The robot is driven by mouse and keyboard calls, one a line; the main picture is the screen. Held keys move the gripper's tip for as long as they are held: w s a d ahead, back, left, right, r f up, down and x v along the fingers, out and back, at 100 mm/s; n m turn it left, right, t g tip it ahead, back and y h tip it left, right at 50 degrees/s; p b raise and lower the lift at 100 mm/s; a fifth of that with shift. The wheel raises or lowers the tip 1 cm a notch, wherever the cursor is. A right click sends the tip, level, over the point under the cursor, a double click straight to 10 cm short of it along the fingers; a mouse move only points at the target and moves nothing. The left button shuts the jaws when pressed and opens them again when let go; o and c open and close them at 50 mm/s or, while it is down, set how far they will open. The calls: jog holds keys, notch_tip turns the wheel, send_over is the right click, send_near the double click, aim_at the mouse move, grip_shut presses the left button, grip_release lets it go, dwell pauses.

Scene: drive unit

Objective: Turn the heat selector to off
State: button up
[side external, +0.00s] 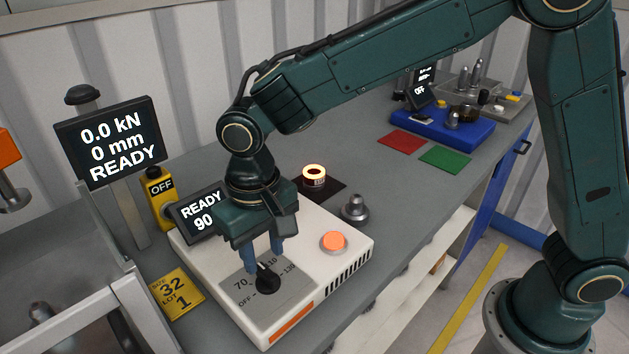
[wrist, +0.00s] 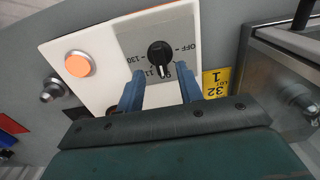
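The heat selector (side external: 267,281) is a black knob on a grey dial plate (side external: 240,292) at the front of the white drive unit (side external: 310,235). It also shows in the wrist view (wrist: 160,54). The unit's display (side external: 201,215) reads READY 90. My gripper (side external: 264,262) is open, its two blue fingers apart and empty. In the wrist view my gripper (wrist: 160,92) has the knob just beyond its fingertips, between their lines. Contact is not visible.
A glowing ring (side external: 314,177) sits behind on a dark mat. A yellow tag (side external: 176,293) and a press frame (side external: 75,270) are at left.

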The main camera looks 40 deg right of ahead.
aim_at(266, 270)
jog(key=shift+f, duration=1.9)
grip_shut()
